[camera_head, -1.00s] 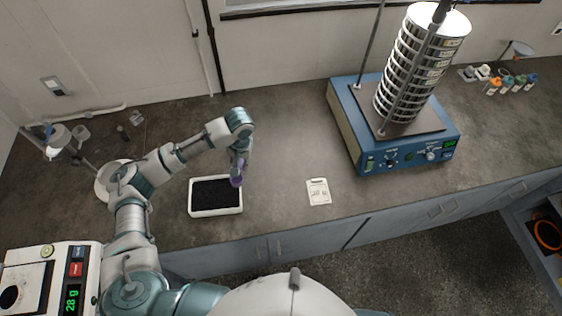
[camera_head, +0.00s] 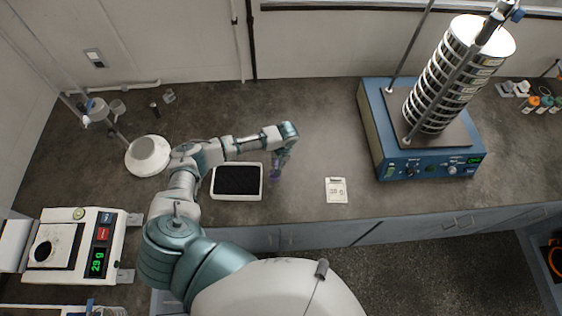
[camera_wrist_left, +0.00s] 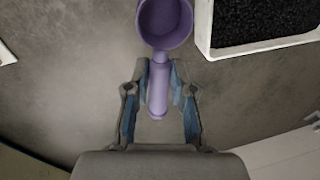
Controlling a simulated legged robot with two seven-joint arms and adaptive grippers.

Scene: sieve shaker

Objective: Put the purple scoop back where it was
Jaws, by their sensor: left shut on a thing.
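The purple scoop (camera_head: 275,174) is just right of the white tray of black grains (camera_head: 236,198) in the head view. My left gripper (camera_head: 279,163) is shut on its handle. In the left wrist view the scoop (camera_wrist_left: 166,25) has its round cup beyond the fingertips, and the handle passes between the fingers of the gripper (camera_wrist_left: 159,78). The cup's inside looks bare purple. The tray (camera_wrist_left: 262,47) is at the upper right there, apart from the scoop. I cannot tell whether the scoop touches the counter. My right gripper is not in view.
A white card (camera_head: 336,190) lies right of the scoop. A blue sieve shaker (camera_head: 385,150) with a sieve stack (camera_head: 450,80) stands farther right. A scale (camera_head: 75,240) reading 29 g is at left, near a round white container (camera_head: 148,155).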

